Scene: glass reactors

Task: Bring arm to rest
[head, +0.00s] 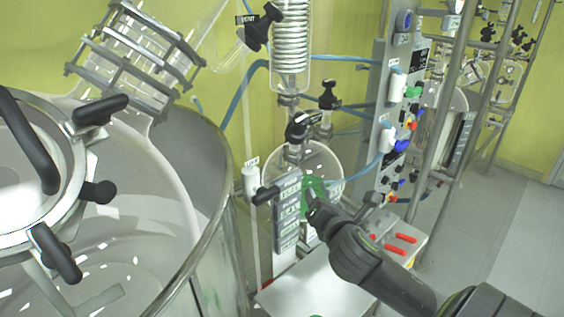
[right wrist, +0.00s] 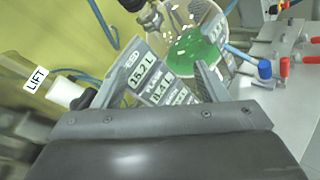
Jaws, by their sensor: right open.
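My right arm reaches in from the lower right in the head view. Its gripper (head: 314,200) is in front of the round glass flask (head: 328,160) and beside the grey level plate (head: 287,215). In the right wrist view the gripper (right wrist: 160,75) is open, with its two fingers apart. The level plate (right wrist: 150,78), marked 15.2 L and 8.4 L, shows between and beyond the fingers. The flask with green liquid (right wrist: 195,48) is beyond it. Nothing is seen held in the jaws. I cannot tell whether the fingers touch the plate. My left gripper is not in view.
A large glass vessel (head: 205,165) with black clamp handles (head: 100,110) fills the left. A LIFT-labelled white valve (right wrist: 66,94) is close on the left. A control panel (head: 384,75) with hoses and red fittings (head: 405,238) stands right. Open floor (head: 500,220) lies at far right.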

